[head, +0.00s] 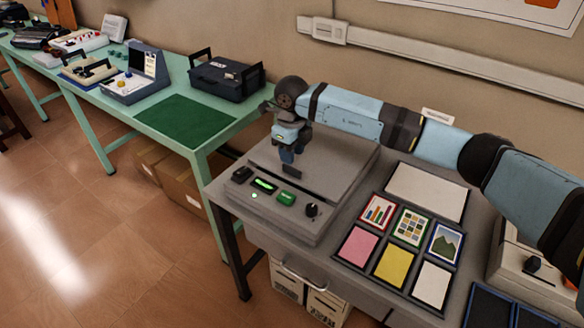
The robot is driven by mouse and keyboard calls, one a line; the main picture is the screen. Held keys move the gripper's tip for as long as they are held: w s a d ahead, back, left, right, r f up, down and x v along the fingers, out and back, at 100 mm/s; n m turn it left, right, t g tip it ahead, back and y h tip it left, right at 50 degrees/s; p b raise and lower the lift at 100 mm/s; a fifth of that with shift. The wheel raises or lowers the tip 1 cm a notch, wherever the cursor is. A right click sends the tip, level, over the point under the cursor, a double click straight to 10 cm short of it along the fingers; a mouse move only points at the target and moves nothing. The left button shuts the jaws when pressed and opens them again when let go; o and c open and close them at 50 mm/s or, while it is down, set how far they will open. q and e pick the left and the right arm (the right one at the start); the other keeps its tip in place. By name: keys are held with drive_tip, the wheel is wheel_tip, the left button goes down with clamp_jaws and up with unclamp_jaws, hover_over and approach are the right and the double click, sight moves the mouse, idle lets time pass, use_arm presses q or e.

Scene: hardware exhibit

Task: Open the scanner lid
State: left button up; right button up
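The scanner (322,208) is a grey flat box on the grey table in the middle of the head view. Its lid (335,165) appears to lie flat, partly hidden behind my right arm. A small dark tab (292,171) shows at the lid's front side. The scanner's front panel has a lit green display (264,184), a green button (286,198) and a black knob (312,210). My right gripper (288,157) points down just above the dark tab. I cannot tell whether it touches the tab or whether its fingers are apart. My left gripper is out of view.
Framed cards (393,262) and a blank white panel (427,190) lie right of the scanner. Another device (533,268) stands at the far right. A green table (160,85) at left holds a black case (226,77) and a green mat (185,120).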

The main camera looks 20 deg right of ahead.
sight(292, 168)
wheel_tip(292, 168, down, 6)
drive_tip(key=shift+r, duration=0.1)
clamp_jaws()
